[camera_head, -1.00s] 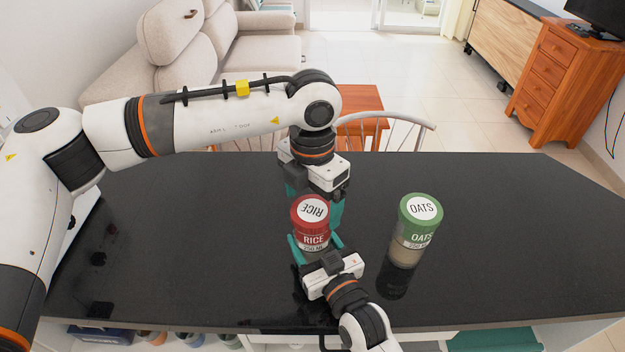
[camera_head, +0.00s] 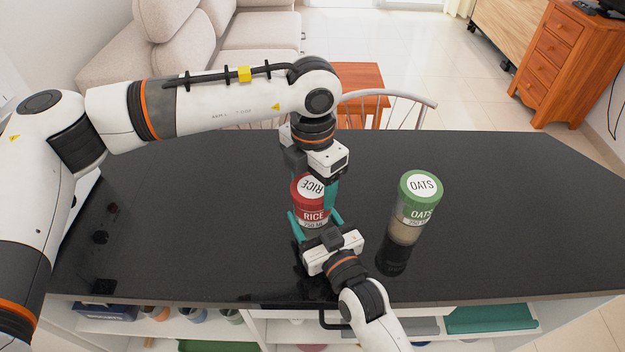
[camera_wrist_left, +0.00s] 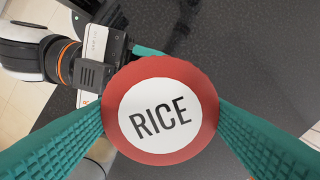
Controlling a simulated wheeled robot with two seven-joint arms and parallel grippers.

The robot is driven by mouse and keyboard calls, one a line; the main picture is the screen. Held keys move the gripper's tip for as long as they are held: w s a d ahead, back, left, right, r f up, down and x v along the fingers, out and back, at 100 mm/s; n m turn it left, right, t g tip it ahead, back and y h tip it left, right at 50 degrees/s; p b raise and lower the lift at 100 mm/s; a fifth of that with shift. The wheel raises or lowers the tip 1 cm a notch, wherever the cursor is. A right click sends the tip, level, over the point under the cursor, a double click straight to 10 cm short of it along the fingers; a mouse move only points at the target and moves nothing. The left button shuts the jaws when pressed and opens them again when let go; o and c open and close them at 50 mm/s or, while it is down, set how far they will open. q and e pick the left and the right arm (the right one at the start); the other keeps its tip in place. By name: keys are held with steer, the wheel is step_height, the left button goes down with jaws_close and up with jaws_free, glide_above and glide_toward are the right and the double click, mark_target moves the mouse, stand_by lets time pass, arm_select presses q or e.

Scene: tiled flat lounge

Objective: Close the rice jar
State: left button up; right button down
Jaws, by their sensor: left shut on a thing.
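The rice jar (camera_head: 315,217) stands on the black counter with its red lid (camera_head: 297,190) on top. The lid's white RICE label fills the middle of the left wrist view (camera_wrist_left: 160,115). My left gripper (camera_head: 318,186) reaches down from behind and is shut on the lid, with a teal finger on each side in the wrist view. In the head view one of its fingers is largely hidden. My right gripper (camera_head: 315,222) comes from the front, its teal fingers on either side of the jar's lower body. Whether they touch the glass is not clear.
A green-lidded oats jar (camera_head: 420,190) stands to the right of the rice jar. A wooden table (camera_head: 362,78) and a sofa (camera_head: 240,45) are beyond.

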arm_select(q)
steer(key=m, duration=0.4)
steer(key=o, duration=1.1)
steer(key=shift+r, duration=2.3)
steer(key=shift+c, duration=0.5)
steer(key=shift+r+n, duration=0.75)
steer(key=shift+n, duration=0.15)
steer(key=r+n, duration=0.2)
steer(key=shift+n, duration=0.4)
